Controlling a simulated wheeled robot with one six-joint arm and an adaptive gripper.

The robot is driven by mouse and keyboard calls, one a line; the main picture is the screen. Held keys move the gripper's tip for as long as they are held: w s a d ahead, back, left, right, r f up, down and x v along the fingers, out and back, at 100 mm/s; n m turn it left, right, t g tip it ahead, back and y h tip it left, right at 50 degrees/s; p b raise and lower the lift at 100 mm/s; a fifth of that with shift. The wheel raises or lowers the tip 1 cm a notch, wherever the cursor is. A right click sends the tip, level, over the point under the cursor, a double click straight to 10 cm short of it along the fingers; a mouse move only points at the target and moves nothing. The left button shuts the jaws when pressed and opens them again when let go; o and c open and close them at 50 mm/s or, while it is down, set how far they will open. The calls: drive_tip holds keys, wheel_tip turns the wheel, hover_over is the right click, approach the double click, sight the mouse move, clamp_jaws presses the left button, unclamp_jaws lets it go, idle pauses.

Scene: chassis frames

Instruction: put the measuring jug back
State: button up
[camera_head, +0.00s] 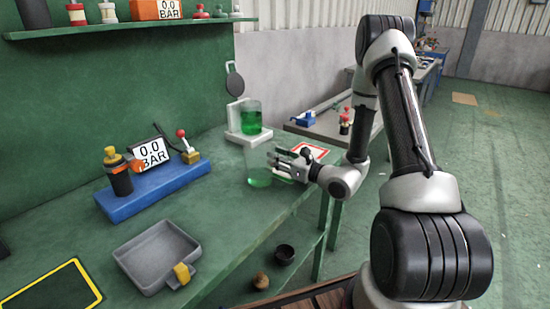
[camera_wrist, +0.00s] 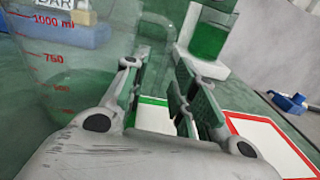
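The measuring jug (camera_head: 257,162) is clear, with some green liquid at its bottom, and appears to stand upright on the green bench. In the wrist view the jug (camera_wrist: 55,62) fills the left side, close up, with red marks up to 1000 ml. My gripper (camera_head: 279,161) is just right of the jug in the head view. In the wrist view my gripper (camera_wrist: 165,85) has its fingers apart with a visible gap. I cannot tell whether a finger touches the jug. A white-and-green marked patch (camera_wrist: 155,115) shows between the fingers; a red-bordered white patch (camera_wrist: 270,135) lies right.
A second vessel of green liquid (camera_head: 251,119) stands on a white stand (camera_head: 237,136) behind the jug. A blue base (camera_head: 155,192) with a gauge display (camera_head: 151,153) and a grey tray (camera_head: 157,255) are on the left. Bare bench lies between the tray and jug.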

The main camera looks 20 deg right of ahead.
drive_tip(key=v, duration=1)
drive_tip(key=shift+s+d, duration=0.15)
drive_tip(key=shift+s, duration=0.2)
drive_tip(key=s+a+r+n+g+y, duration=0.5)
drive_tip(key=s+a+r+n+g, duration=0.5)
drive_tip(key=s+n, duration=0.25)
drive_tip(key=s+r+n+g+h, duration=0.1)
drive_tip(key=s+n+g+h, duration=0.2)
drive_tip(key=s+n+g, duration=0.3)
drive_tip(key=s+d+r+n+h, duration=0.2)
drive_tip(key=s+d+n+h, duration=0.4)
drive_tip(key=s+n, duration=0.1)
drive_tip(key=d+r+n+t+h, duration=0.4)
drive_tip(key=d+r+t+h, duration=0.1)
drive_tip(key=d, duration=0.4)
wheel_tip(320, 180, up, 3)
drive_tip(key=shift+w+d+f+h, duration=0.25)
drive_tip(key=shift+w+h, duration=0.1)
drive_tip(key=shift+h, duration=0.15)
drive_tip(key=shift+c, duration=0.3)
